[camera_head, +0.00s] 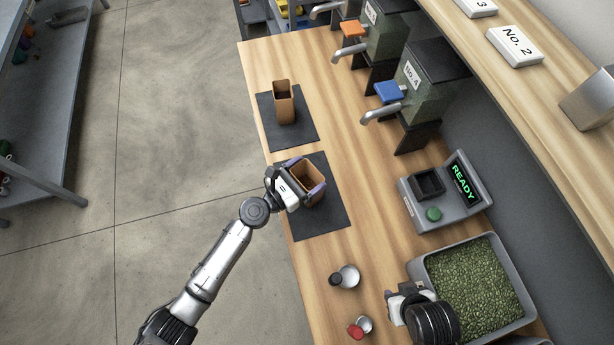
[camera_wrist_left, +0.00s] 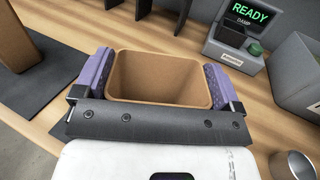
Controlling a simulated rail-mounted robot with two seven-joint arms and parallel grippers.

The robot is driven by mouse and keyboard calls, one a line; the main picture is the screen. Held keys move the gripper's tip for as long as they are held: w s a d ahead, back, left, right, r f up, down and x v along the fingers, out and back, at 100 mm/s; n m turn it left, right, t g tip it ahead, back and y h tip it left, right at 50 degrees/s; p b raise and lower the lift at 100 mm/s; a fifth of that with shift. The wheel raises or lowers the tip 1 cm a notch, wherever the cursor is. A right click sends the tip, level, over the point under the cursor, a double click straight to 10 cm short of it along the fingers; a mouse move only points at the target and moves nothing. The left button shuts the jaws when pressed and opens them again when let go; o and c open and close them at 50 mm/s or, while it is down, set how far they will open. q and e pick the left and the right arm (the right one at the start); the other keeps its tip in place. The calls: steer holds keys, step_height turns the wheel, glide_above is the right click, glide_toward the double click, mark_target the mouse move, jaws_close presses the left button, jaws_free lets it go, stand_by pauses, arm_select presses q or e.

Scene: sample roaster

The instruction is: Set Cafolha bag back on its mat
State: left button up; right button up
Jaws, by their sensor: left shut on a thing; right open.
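My left gripper (camera_head: 305,177) is shut on a brown, open-topped bag (camera_head: 306,184), with one purple finger pad on each side of it. In the left wrist view the bag (camera_wrist_left: 160,82) is upright between the pads, and its visible inside looks empty. It is over the nearer dark mat (camera_head: 322,226); I cannot tell whether its base touches the mat. No name is readable on it. A second brown bag (camera_head: 284,104) stands on the farther dark mat (camera_head: 304,134). My right gripper (camera_head: 396,306) is open near the bean bin, partly hidden by its own wrist.
A grey bin of green beans (camera_head: 411,266) and a scale reading READY (camera_head: 462,184) stand to the right. Small metal cups (camera_head: 350,276) stand at the front. Hoppers with levers (camera_head: 432,85) line the back. Bare wood (camera_head: 360,180) lies between the mats and the scale.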

stand_by(0.3)
arm_select(q)
steer(key=shift+f, duration=0.2)
steer(key=o, duration=0.7)
steer(key=shift+r, duration=0.1)
steer(key=shift+s+a, duration=0.2)
steer(key=shift+a, duration=0.1)
steer(key=v, duration=1.1)
steer(key=shift+s+a+r+b, duration=0.1)
steer(key=shift+a+r+b, duration=0.05)
steer(key=shift+b, duration=0.15)
